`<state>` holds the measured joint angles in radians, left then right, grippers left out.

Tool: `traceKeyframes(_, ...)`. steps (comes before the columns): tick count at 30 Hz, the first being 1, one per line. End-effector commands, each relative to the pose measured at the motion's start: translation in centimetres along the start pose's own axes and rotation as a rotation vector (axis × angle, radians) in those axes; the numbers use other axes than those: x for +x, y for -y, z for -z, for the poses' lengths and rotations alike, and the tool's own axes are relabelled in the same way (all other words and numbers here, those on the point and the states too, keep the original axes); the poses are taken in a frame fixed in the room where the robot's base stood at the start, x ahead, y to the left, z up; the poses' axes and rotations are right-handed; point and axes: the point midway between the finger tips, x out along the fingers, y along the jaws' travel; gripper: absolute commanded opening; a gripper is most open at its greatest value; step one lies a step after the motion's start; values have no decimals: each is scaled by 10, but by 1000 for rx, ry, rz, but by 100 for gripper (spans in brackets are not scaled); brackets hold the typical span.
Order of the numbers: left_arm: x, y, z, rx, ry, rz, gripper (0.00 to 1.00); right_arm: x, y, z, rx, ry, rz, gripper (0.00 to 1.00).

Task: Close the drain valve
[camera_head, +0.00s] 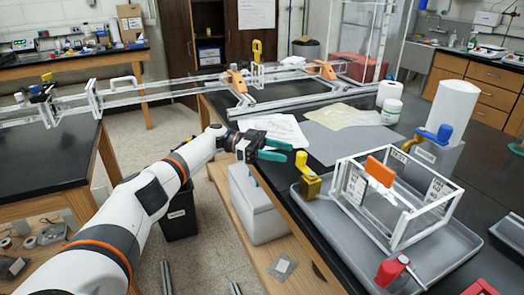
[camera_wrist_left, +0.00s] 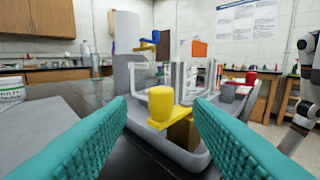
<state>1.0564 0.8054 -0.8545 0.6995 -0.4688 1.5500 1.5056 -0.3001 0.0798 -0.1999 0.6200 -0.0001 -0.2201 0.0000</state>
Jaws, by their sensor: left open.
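A yellow valve (camera_head: 308,180) with an upright knob stands at the tray's left corner. Other valves are a blue-handled one (camera_head: 437,134) on the grey tank and a red-handled one (camera_head: 392,270) at the tray's front edge. I cannot read which is labelled drain. My left gripper (camera_head: 288,151) is open and empty, with teal fingers pointing right, left of the yellow valve and apart from it. In the left wrist view the yellow valve (camera_wrist_left: 161,107) shows ahead between the fingertips, and the blue handle (camera_wrist_left: 147,46) lies behind it. My right gripper is not in view.
A white cylinder (camera_head: 453,104), a jar (camera_head: 391,111) and papers (camera_head: 277,129) lie behind. An aluminium extrusion frame (camera_head: 285,102) stretches across the back.

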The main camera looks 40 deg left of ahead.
Motion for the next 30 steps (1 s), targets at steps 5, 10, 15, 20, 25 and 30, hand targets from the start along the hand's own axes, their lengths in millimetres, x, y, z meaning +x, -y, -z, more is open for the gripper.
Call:
traceKeyframes(5, -42, -1, 3, 2, 1, -5, 47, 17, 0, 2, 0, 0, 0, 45)
traceKeyframes(10, -60, -1, 3, 1, -1, -1, 47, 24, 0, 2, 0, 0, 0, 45)
traceKeyframes(15, -69, 0, 1, -1, 0, 1, 47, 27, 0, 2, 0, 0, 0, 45)
traceKeyframes(20, -71, 0, 0, -1, 0, 3, 47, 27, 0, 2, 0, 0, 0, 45)
traceKeyframes(25, -71, 0, 0, -1, 0, 2, 47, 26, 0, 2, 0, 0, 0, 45)
traceKeyframes(30, -71, 0, 1, -1, 0, 2, 47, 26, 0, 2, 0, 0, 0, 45)
